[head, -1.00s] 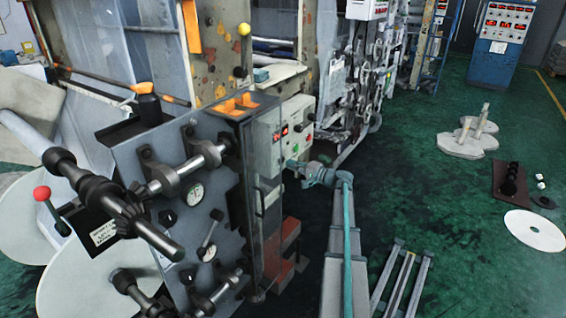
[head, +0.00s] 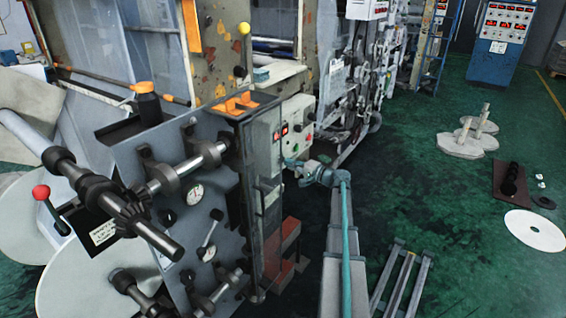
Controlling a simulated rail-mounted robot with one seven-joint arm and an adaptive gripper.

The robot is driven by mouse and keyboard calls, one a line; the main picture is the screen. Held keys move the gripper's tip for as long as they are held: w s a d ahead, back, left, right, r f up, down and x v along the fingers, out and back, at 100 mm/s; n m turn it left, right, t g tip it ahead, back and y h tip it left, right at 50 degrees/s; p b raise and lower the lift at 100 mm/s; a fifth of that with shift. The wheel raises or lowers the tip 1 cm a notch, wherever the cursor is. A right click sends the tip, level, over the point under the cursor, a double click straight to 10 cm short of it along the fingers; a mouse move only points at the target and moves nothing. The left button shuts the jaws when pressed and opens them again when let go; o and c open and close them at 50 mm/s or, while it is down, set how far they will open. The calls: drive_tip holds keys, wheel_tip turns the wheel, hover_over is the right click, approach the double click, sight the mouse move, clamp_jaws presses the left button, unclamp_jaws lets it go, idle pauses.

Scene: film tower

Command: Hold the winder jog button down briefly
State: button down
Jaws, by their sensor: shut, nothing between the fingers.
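The winder's control panel (head: 297,125) is a pale box on the side of the winder, near the middle of the head view. It carries red displays, a green spot and a few small buttons, too small to read, so I cannot tell which is the jog button. My gripper (head: 288,163) is shut and empty. It points left at the panel's lower edge, below the buttons in the picture. Its tips are small, and I cannot tell whether they touch anything.
The winder (head: 190,200) with its shafts and gauges fills the left. A red step-like block (head: 287,252) sits low beside it. A grey metal frame (head: 401,285) lies on the green floor to the right.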

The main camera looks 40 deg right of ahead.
drive_tip(key=shift+b+x, duration=0.3)
drive_tip(key=shift+x, duration=0.55)
drive_tip(key=shift+w+b, duration=0.1)
drive_tip(key=shift+b, duration=0.3)
idle(2.0)
drive_tip(key=b+v, duration=0.2)
drive_tip(key=v, duration=0.6)
idle(0.7)
idle(0.3)
